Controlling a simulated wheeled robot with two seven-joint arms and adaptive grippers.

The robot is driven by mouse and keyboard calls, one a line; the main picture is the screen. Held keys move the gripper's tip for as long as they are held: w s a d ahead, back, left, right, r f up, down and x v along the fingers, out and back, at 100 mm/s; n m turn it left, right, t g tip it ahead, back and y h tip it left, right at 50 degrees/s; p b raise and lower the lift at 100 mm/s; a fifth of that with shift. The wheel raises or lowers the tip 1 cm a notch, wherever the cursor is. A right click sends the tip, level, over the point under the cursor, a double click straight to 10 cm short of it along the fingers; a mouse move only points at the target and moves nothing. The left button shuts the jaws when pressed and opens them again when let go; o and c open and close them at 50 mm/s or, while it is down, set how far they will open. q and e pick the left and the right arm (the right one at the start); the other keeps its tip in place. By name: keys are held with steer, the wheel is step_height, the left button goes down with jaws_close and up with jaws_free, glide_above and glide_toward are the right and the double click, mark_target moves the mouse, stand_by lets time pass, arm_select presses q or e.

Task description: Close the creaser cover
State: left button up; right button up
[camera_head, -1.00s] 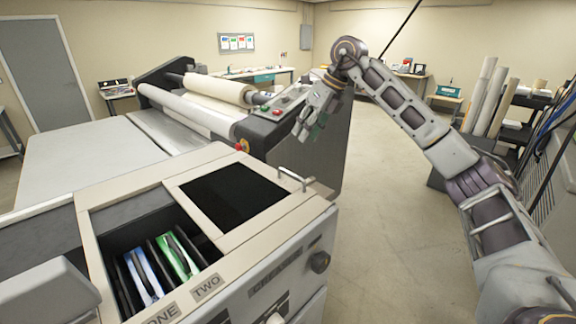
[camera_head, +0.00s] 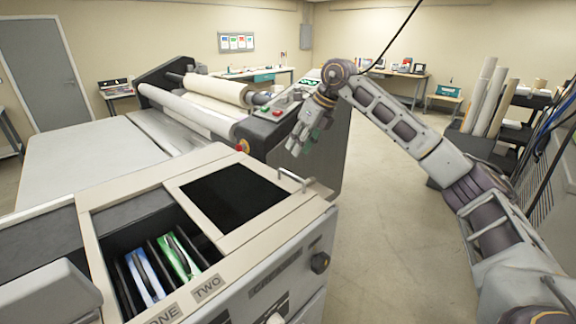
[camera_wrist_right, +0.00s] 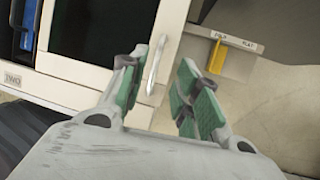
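The creaser (camera_head: 262,262) stands in front with an open bay. In the bay a blue cartridge (camera_head: 146,275) and a green cartridge (camera_head: 178,257) stand above the labels ONE and TWO. The cover (camera_head: 234,196), a pale frame with a dark panel, lies to the right of the bay and leaves it uncovered. Its bar handle (camera_head: 291,180) is at the right end. My right gripper (camera_head: 300,140) hangs above and beyond the handle. In the right wrist view its green-padded fingers (camera_wrist_right: 157,92) are apart, with the handle (camera_wrist_right: 156,65) showing between them, not gripped. My left gripper is not in view.
A laminator with white rolls (camera_head: 190,112) stands behind the creaser. A yellow lever (camera_wrist_right: 216,57) by a FOLD/FLAT label shows in the right wrist view. A black knob (camera_head: 320,262) is on the creaser's side. The floor (camera_head: 400,240) to the right is clear.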

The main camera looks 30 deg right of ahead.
steer(key=shift+p+x, duration=0.85)
steer(key=shift+x, duration=3.65)
steer(key=shift+c, duration=0.4)
jaws_close()
